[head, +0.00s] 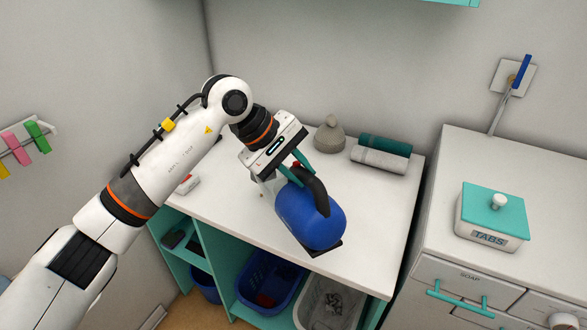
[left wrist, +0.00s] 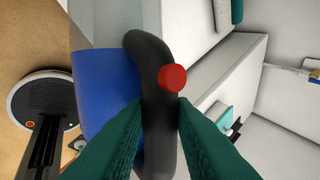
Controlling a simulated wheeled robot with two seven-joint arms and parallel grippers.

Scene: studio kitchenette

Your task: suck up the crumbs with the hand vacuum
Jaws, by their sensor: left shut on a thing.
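The hand vacuum (head: 308,217) has a blue body, a black handle and a dark nozzle edge at its lower right. My left gripper (head: 297,170) is shut on the handle and holds the vacuum tilted over the front part of the white counter (head: 225,196). In the left wrist view the black handle of the hand vacuum (left wrist: 152,75), with its red button, lies between the two green fingers. I cannot tell whether the nozzle touches the counter. A few tiny specks, perhaps crumbs (head: 262,195), show left of the vacuum; others may be hidden behind it. My right gripper is not in view.
A small white and red item (head: 187,184) lies at the left. Baskets (head: 268,280) fill the shelves below. A higher cabinet with a TABS box (head: 490,232) stands right.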

